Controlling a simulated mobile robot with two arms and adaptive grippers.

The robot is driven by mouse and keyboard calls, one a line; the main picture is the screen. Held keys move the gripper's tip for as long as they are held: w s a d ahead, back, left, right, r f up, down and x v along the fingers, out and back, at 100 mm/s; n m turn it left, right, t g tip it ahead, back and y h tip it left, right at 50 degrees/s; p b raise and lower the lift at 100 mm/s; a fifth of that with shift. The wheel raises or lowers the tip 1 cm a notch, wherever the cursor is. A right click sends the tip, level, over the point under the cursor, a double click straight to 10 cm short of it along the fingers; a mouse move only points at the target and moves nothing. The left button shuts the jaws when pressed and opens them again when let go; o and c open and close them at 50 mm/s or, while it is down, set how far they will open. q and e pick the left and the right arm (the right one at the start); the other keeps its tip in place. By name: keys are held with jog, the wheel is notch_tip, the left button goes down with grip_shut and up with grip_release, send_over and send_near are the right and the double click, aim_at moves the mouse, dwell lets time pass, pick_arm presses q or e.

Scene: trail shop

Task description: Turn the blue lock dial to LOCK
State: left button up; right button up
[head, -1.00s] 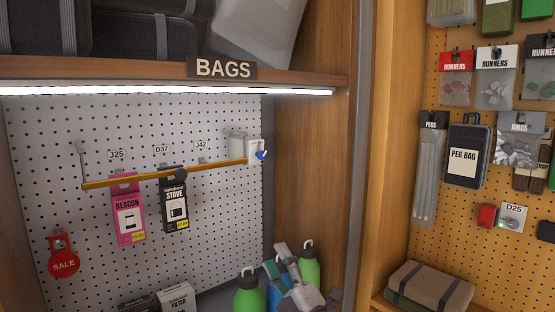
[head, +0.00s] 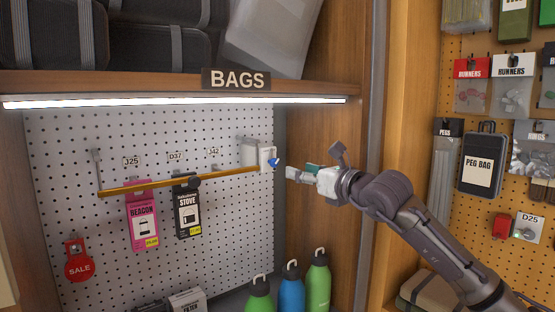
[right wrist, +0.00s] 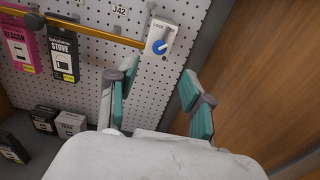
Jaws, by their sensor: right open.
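My left gripper is out of view.
A wooden side panel (right wrist: 262,75) stands close right of the gripper. Several bottles (head: 291,287) stand below. A shelf (head: 180,84) runs above.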

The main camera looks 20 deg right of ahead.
aim_at(275, 164)
jog(key=p+x, duration=0.4)
jog(key=x, duration=0.5)
jog(key=shift+w+a, duration=0.1)
jog(key=shift+w, duration=0.05)
jog(key=shift+w+a+p, duration=0.15)
jog(key=shift+w+p, duration=0.15)
jog(key=shift+w, duration=0.05)
jog(key=shift+f, duration=0.1)
grip_shut()
